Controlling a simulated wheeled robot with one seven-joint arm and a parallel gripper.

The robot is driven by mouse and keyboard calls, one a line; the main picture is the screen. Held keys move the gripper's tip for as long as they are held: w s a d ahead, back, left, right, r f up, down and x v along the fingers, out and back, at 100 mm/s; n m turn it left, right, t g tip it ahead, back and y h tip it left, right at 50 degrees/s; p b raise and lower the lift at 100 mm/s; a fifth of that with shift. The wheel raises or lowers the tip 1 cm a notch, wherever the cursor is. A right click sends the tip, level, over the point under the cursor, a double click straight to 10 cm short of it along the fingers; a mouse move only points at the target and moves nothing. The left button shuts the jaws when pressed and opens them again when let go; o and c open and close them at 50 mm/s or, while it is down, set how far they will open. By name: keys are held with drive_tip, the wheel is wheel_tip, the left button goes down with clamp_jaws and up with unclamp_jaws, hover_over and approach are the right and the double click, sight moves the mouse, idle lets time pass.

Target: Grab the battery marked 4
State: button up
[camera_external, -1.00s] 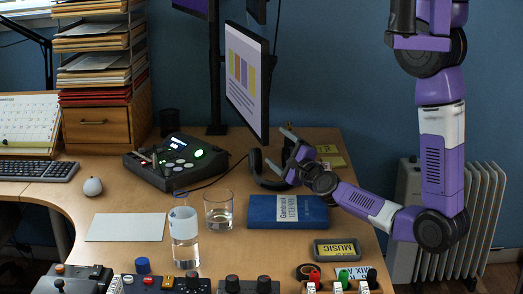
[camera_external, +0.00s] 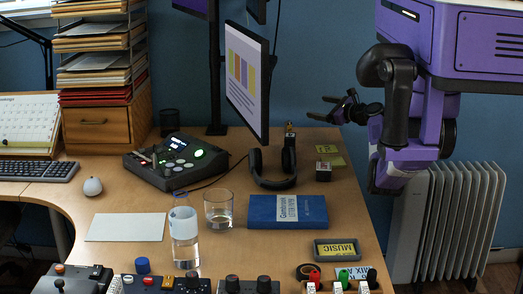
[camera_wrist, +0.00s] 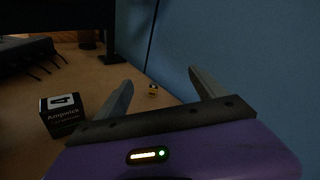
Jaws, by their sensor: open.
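My gripper (camera_external: 318,107) is open and empty, above the desk's back right edge and to the right of the battery in the external view. In the wrist view its two fingers (camera_wrist: 160,77) are spread apart. A small black box with white print (camera_wrist: 62,116) sits left of my fingers; it also shows on the desk (camera_external: 323,172).
Black headphones (camera_external: 273,180) lie in front of the battery. The monitor (camera_external: 246,85) stands to its left. A radiator (camera_external: 445,220) stands at the right.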

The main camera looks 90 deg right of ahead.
drive_tip(key=s+a+f+n+t+y+b, duration=0.1)
drive_tip(key=s+a+f+n+y+b, duration=0.1)
drive_tip(key=s+y+b, duration=0.2)
drive_tip(key=y, duration=0.6)
approach(291, 144)
drive_tip(key=shift+n+t, duration=0.3)
drive_tip(key=shift+n, duration=0.1)
drive_tip(key=w+d, duration=0.1)
drive_tip(key=w+d+f, duration=0.2)
drive_tip(key=d, duration=0.1)
drive_tip(key=shift+w, duration=0.25)
drive_tip(key=shift+w+a+f+y+b, duration=0.15)
drive_tip(key=shift+w+f+b, duration=0.15)
drive_tip(key=shift+w, duration=0.3)
drive_tip(key=shift+w+a+f+y+b, duration=0.1)
drive_tip(key=shift+w+f+y+b, duration=0.15)
drive_tip(key=shift+w, duration=0.35)
drive_tip(key=b+x, duration=0.1)
drive_tip(key=x, duration=0.3)
drive_tip(key=b+x, duration=0.1)
drive_tip(key=shift+w+d+b, duration=0.35)
drive_tip(key=shift+w, duration=0.1)
clamp_jaws()
